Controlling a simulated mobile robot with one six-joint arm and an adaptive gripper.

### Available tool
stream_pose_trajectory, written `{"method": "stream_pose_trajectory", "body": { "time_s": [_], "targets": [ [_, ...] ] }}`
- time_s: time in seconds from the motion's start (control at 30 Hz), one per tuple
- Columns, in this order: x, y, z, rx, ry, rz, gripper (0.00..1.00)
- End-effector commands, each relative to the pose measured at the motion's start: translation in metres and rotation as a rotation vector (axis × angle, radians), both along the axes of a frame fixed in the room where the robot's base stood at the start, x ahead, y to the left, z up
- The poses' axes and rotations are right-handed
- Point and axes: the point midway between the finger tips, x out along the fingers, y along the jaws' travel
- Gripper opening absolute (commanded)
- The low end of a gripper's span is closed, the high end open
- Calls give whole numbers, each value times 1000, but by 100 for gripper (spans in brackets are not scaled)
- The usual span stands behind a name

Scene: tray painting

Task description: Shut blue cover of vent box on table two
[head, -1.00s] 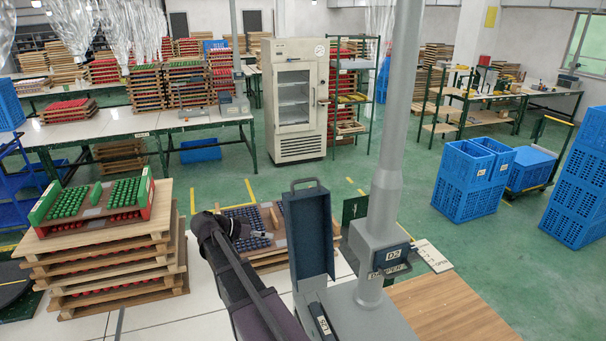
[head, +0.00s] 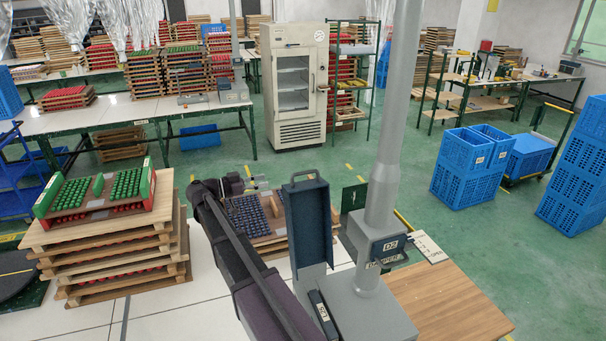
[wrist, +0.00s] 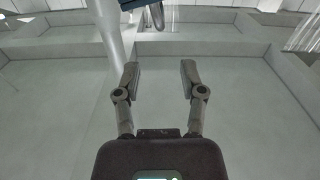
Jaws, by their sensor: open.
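The vent box's blue cover (head: 309,229) stands upright and open in the head view, with a handle on its top edge. The grey box body (head: 350,310) with the duct pipe (head: 385,180) is to its right and below. My gripper (head: 254,183) is in the air to the left of the cover, apart from it. In the wrist view my gripper (wrist: 161,80) has its two fingers spread with nothing between them. A dark blue edge with a bar, possibly the cover (wrist: 138,4), shows at the top of that view. My arm hides part of the table.
A wooden stack with red and green pieces (head: 110,195) stands on the left of the white table (head: 165,318). A tray of dark blue pieces (head: 250,222) lies behind my arm. A wooden board (head: 448,303) is at right. Blue crates (head: 467,170) stand on the green floor.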

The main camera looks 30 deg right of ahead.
Motion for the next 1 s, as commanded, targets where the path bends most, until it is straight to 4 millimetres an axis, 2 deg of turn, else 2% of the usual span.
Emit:
{"method": "stream_pose_trajectory", "body": {
  "time_s": [0.17, 0.37, 1.0],
  "targets": [
    [-2, -7, 0, 1, 1, -1, 52],
    [-7, -25, 0, 1, 1, -1, 52],
    [-30, -113, 0, 1, 1, 0, 52]
  ]
}}
